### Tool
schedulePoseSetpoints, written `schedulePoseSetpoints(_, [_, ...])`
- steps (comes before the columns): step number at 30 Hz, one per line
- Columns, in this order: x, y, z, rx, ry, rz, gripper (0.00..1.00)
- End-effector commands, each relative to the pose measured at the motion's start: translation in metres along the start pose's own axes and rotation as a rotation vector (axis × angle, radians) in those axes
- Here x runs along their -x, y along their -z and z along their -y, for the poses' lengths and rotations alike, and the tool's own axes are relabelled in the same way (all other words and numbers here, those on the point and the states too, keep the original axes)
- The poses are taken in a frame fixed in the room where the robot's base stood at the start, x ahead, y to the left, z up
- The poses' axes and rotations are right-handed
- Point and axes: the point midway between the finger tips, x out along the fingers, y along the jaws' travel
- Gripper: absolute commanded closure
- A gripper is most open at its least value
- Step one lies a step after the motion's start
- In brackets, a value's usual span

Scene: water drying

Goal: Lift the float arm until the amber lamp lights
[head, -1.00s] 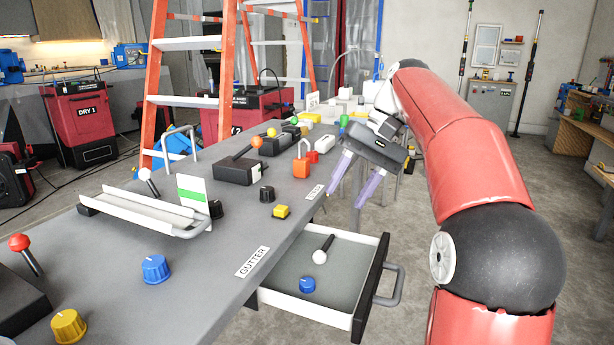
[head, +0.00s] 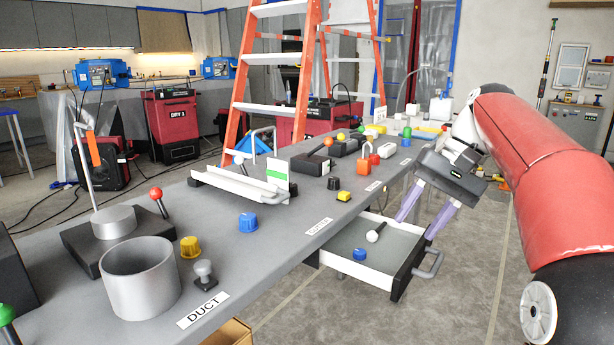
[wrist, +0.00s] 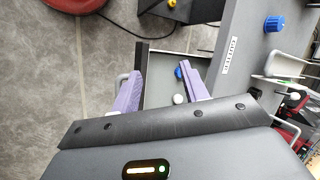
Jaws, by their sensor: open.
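I cannot single out a float arm or an amber lamp by name. A lever with an orange ball (head: 328,142) rises from a black box (head: 311,163) on the bench. A red-ball lever (head: 156,194) and a tilted rod with an orange piece (head: 91,147) stand nearer, at left. My gripper (head: 416,229) is open and empty off the bench's right side, fingers pointing down near the pulled-out drawer. In the wrist view my gripper (wrist: 161,68) has its two purple fingers apart, with the drawer (wrist: 158,94) beyond them.
The open drawer (head: 352,268) juts from the bench, holding a blue knob (head: 360,254) and a white-ball lever (head: 376,233). A grey pot (head: 140,280) stands at the near bench edge, near the DUCT label (head: 203,311). A white gutter (head: 235,185) lies mid-bench. Floor right of the drawer is open.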

Motion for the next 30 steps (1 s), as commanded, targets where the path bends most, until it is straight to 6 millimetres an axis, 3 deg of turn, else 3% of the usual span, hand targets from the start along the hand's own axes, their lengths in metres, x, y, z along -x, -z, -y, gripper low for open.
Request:
schedulePoseSetpoints(11, [-0.035, -0.034, 0.013, 0.013, -0.124, -0.106, 0.55])
schedulePoseSetpoints(17, [-0.067, -0.070, 0.007, 0.044, -0.226, -0.214, 0.55])
schedulePoseSetpoints(24, [-0.127, -0.135, -0.037, 0.161, -0.366, -0.423, 0.55])
schedulePoseSetpoints(30, [-0.171, -0.167, -0.075, 0.268, -0.411, -0.545, 0.55])
